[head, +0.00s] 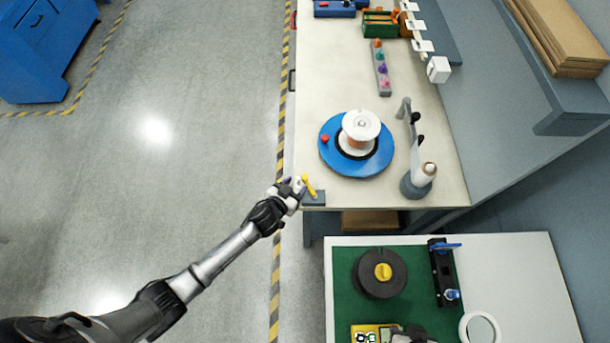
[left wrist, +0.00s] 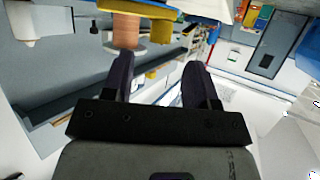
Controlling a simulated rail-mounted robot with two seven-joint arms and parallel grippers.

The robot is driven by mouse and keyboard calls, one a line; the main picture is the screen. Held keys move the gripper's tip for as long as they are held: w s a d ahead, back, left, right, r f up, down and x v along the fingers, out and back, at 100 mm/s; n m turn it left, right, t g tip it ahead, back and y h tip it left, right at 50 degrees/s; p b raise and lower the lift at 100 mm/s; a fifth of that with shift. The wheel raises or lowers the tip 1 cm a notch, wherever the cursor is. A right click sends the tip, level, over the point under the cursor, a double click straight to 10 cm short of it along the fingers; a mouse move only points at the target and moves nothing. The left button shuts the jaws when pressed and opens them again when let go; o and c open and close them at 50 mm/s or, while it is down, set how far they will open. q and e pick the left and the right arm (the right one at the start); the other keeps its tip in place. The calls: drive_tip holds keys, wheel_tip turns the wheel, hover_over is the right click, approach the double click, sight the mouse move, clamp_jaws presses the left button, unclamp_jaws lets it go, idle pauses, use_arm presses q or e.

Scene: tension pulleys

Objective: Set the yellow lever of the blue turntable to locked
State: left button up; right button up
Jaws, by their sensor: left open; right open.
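The blue turntable (head: 333,159) lies on the long bench and carries a white-flanged spool (head: 361,126). The yellow lever (head: 309,186) stands on a small grey-blue base (head: 315,198) at the bench's near left corner, in front of the turntable. My left gripper (head: 300,184) is open right beside the lever, on its left; I cannot tell whether it touches. In the left wrist view its two fingers (left wrist: 158,82) are apart, with yellow parts beyond them. My right gripper (head: 412,334) is partly cut off at the bottom edge, over the green mat.
The near table has a green mat (head: 343,302) with a black spool (head: 381,273) and a black fixture (head: 442,270). A gap separates the two tables. Open floor lies left of the bench.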

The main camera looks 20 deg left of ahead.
sight(304, 178)
use_arm(q)
drive_tip(key=x, duration=0.6)
drive_tip(key=shift+w+f+b, duration=0.15)
drive_tip(key=shift+b, duration=0.25)
clamp_jaws()
